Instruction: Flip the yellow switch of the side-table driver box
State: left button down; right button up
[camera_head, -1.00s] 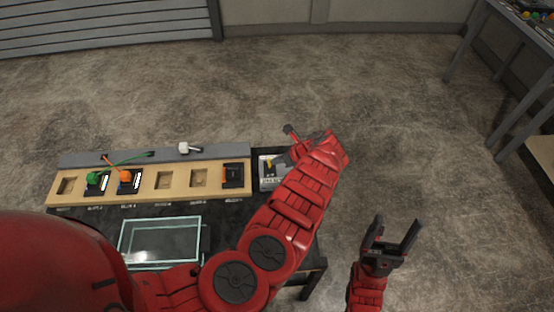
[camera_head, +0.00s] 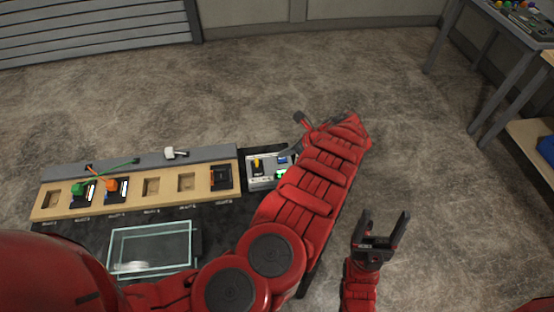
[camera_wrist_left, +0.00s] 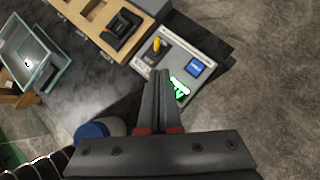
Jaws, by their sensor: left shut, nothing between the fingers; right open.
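The driver box (camera_head: 262,184) is a light grey box at the right end of the side table. It shows in the wrist view (camera_wrist_left: 206,50) with its yellow switch (camera_wrist_left: 156,46), a blue square (camera_wrist_left: 196,66) and a green lit display (camera_wrist_left: 180,88). The yellow switch also shows in the head view (camera_head: 257,163). My left gripper (camera_wrist_left: 160,76) is shut and empty, its tips over the near side of the box, apart from the switch in the picture. In the head view my arm hides most of that gripper. My right gripper (camera_head: 382,222) is open and empty, off to the right.
Left of the box is a wooden rack (camera_head: 130,198) with modules in some slots and a grey ledge (camera_head: 60,172) behind. A glass tray (camera_head: 150,246) stands in front. Blue and white round items (camera_wrist_left: 95,130) lie near the gripper. Bare floor lies to the right.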

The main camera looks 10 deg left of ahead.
pick_arm(q)
jog(key=shift+w+b+v, duration=0.2)
jog(key=shift+b+v, duration=0.15)
jog(key=shift+v, duration=1.05)
jog(key=shift+a+r, duration=0.1)
jog(key=shift+r, duration=0.1)
